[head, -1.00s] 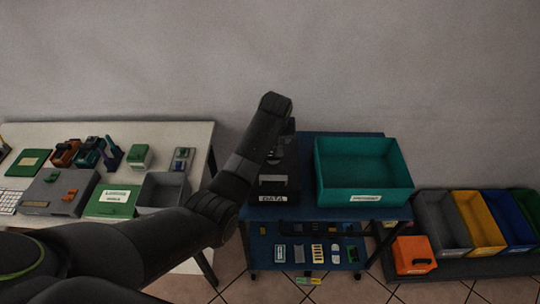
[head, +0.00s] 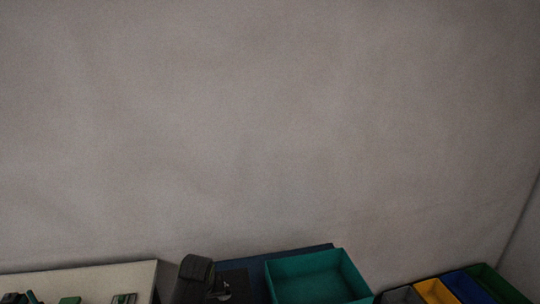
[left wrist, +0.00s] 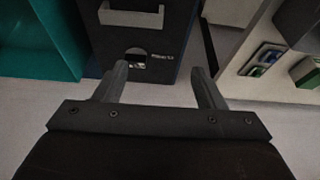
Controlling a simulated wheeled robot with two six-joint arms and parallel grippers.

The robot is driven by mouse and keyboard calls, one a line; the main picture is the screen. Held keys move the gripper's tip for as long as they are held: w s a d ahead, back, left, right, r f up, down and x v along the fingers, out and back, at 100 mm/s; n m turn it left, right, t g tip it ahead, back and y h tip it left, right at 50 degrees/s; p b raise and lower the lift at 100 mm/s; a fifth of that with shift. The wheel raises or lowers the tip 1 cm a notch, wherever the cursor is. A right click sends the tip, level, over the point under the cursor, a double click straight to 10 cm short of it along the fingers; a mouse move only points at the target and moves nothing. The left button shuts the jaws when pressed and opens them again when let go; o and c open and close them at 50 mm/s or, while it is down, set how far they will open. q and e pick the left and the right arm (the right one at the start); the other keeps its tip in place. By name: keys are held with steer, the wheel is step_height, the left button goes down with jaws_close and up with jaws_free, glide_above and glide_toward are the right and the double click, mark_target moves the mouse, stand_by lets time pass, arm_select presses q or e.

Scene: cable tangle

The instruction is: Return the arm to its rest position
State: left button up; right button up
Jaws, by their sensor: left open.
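My left arm (head: 194,272) shows only as a dark upper part at the bottom edge of the head view, in front of the gap between the pale table and the blue cart. Its gripper cannot be made out clearly there. In the left wrist view, my left gripper (left wrist: 158,70) has its two fingers spread apart with nothing between them. A dark box with a small label and a round opening (left wrist: 145,50) lies beyond the fingertips, and the gripper appears clear of it. My right gripper is not in view.
The teal bin (head: 318,279) stands on the blue cart (head: 235,264); it also shows in the left wrist view (left wrist: 40,45). The pale table (head: 90,277) is at lower left. Grey, yellow (head: 436,291), blue and green bins are at lower right. Bare wall fills the rest.

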arm_select(q)
steer(key=s+a+f, duration=0.3)
steer(key=s+a, duration=0.1)
steer(key=s, duration=0.6)
steer(key=s+a+f, duration=0.3)
steer(key=s+a, duration=0.1)
steer(key=s, duration=0.5)
steer(key=s+a+r+m+y, duration=0.1)
steer(key=s+a+r, duration=0.15)
steer(key=s, duration=0.75)
steer(key=s+a+r+m, duration=0.1)
steer(key=s+r, duration=0.3)
steer(key=s, duration=0.7)
step_height(320, 180, down, 32)
steer(key=a+g+b, duration=0.2)
steer(key=b, duration=0.5)
steer(key=s+f+b, duration=0.2)
steer(key=s+f, duration=0.2)
steer(key=f, duration=0.4)
steer(key=s+d+f+b, duration=0.1)
steer(key=s+f+b, duration=0.2)
steer(key=s+f, duration=0.2)
steer(key=s+f+g+h+b, duration=0.1)
steer(key=s+f, duration=0.4)
steer(key=f, duration=0.6)
steer(key=shift+s+d+b, duration=0.25)
steer(key=shift+d+b, duration=0.05)
steer(key=shift+b, duration=0.5)
